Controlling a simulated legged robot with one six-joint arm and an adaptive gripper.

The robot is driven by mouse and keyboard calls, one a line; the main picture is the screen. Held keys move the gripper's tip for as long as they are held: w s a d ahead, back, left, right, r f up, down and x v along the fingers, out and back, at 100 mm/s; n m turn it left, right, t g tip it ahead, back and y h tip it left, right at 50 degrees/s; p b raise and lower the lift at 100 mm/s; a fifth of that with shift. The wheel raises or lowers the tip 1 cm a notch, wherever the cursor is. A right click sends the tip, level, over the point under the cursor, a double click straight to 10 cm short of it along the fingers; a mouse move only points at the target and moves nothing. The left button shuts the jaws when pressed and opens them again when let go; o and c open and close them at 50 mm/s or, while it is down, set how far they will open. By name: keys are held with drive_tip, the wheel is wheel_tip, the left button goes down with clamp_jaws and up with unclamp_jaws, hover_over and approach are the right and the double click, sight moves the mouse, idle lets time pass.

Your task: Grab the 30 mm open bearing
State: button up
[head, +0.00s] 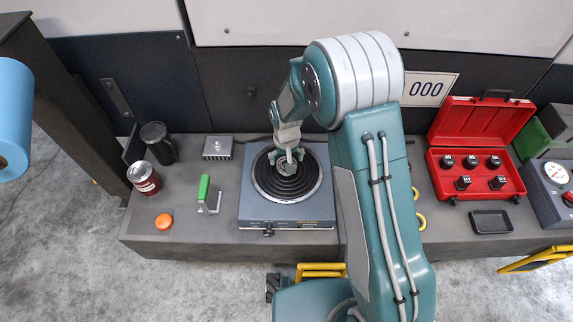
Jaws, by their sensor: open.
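My gripper (287,158) is open and points down over the middle of a grey hot plate (255,211) with a round dark ringed top. A small grey round thing (287,169) shows just below the fingertips, at the centre of the rings. It could be a bearing, but it is too small and too covered by the fingers to be sure of its kind or size. I cannot tell whether the fingers touch it. I can read no 30 mm marking in this view.
A green-handled tool (203,189), a finned metal block (217,147), a red can (144,178), a dark mug (158,143) and an orange disc (163,221) lie left. An open red case (435,183) with several black pieces and a black tray (490,221) stand right on the bench (185,244).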

drive_tip(key=shift+f, duration=0.8)
drive_tip(key=c, duration=1)
drive_tip(key=shift+r, duration=0.15)
